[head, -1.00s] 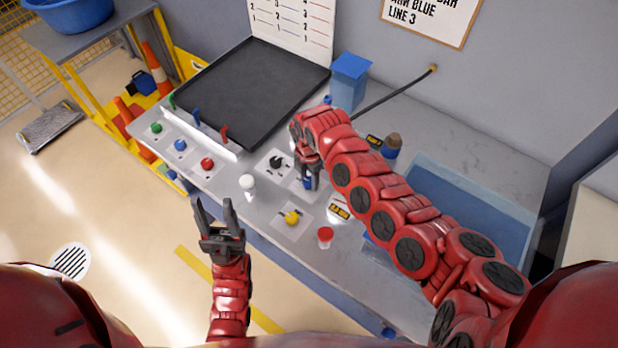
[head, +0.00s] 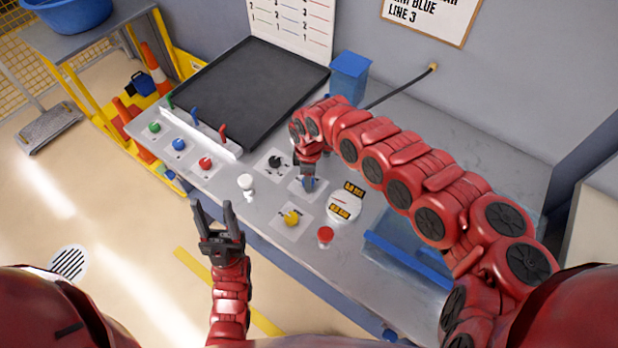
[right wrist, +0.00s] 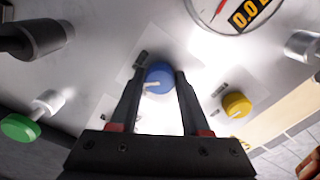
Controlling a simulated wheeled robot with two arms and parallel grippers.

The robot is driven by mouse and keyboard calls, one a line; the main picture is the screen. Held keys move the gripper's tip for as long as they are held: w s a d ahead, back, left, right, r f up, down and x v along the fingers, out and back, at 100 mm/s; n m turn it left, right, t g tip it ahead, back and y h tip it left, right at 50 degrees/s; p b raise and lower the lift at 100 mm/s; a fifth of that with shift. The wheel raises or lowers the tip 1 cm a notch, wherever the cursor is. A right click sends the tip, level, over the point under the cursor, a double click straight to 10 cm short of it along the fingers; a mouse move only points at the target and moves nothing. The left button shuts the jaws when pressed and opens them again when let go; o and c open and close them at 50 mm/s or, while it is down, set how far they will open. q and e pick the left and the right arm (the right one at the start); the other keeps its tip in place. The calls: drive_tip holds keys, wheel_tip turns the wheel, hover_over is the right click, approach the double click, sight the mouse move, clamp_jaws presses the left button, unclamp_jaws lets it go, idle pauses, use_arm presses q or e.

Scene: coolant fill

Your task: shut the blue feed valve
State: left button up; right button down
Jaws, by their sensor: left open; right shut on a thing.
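The blue feed valve is a round blue knob (head: 308,184) on a pale plate on the bench, partly hidden by my right gripper in the head view. In the right wrist view the blue knob (right wrist: 158,78) sits between the fingertips and shows a pale pointer mark. My right gripper (right wrist: 160,72) points down and is shut on this knob. It also shows in the head view (head: 306,177). My left gripper (head: 212,205) is open and empty, in front of the bench's near edge, away from the valve.
Near the valve are a black knob (head: 275,161), a yellow knob (head: 291,217), a gauge with number displays (head: 345,205), a red-topped part (head: 325,235) and a white-topped part (head: 246,182). Green, blue and red knobs (head: 205,163) line the left side beside a black tray (head: 253,90).

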drive_tip(key=m, duration=0.3)
drive_tip(key=shift+m, duration=2.6)
drive_tip(key=shift+c, duration=1.9)
unclamp_jaws()
